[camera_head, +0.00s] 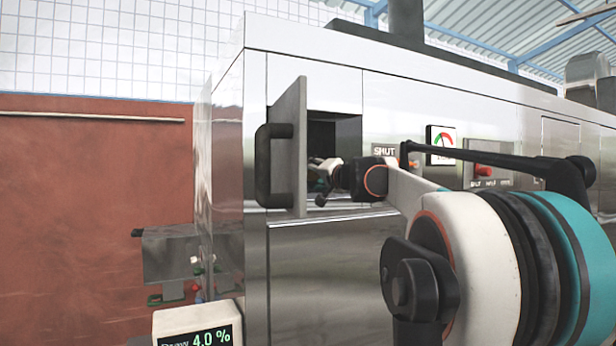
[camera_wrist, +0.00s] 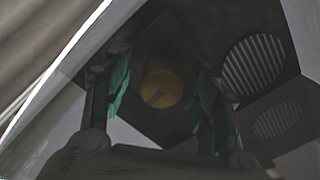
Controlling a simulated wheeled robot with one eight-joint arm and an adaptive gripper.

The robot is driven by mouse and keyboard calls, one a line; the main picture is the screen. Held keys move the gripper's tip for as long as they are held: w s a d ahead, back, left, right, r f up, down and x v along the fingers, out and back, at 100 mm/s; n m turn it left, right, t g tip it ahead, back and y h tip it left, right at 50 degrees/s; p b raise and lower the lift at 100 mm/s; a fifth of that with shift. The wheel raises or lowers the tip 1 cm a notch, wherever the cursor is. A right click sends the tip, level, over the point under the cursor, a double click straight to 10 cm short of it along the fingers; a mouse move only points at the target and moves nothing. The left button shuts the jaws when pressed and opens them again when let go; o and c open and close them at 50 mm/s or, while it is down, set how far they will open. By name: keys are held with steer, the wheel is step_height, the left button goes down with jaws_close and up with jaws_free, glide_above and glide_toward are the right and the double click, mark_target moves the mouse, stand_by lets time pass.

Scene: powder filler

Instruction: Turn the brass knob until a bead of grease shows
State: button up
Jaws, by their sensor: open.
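The brass knob (camera_wrist: 163,88) shows in the wrist view as a dim yellow round thing with a dark slot or mark, inside a dark recess. My gripper (camera_wrist: 160,95) is open, with one green-padded finger to the left of the knob and one to the right in the picture. Neither finger is seen touching it, and the depth between them is hard to judge. In the head view my gripper (camera_head: 325,172) is at the opening in the steel machine, partly hidden by the arm. The knob is hidden in that view. I see no bead of grease.
A hinged door (camera_head: 301,140) with a black handle stands open left of the opening. Round vent grilles (camera_wrist: 255,64) lie right of the knob. A gauge (camera_head: 441,145) and a red button panel (camera_head: 484,172) are right of the opening. A display box (camera_head: 198,325) stands low left.

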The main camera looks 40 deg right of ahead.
steer(key=shift+s+r, duration=0.1)
steer(key=shift+s, duration=0.2)
steer(key=shift+c, duration=0.3)
steer(key=shift+w, duration=0.1)
steer(key=c, duration=1)
steer(key=shift+m, duration=0.4)
steer(key=m, duration=0.3)
steer(key=shift+b, duration=0.35)
steer(key=m, duration=0.3)
steer(key=shift+m, duration=0.4)
steer(key=m+b, duration=0.1)
steer(key=m, duration=0.3)
steer(key=shift+m, duration=0.3)
steer(key=shift+a+m, duration=0.1)
steer(key=shift+m, duration=1.8)
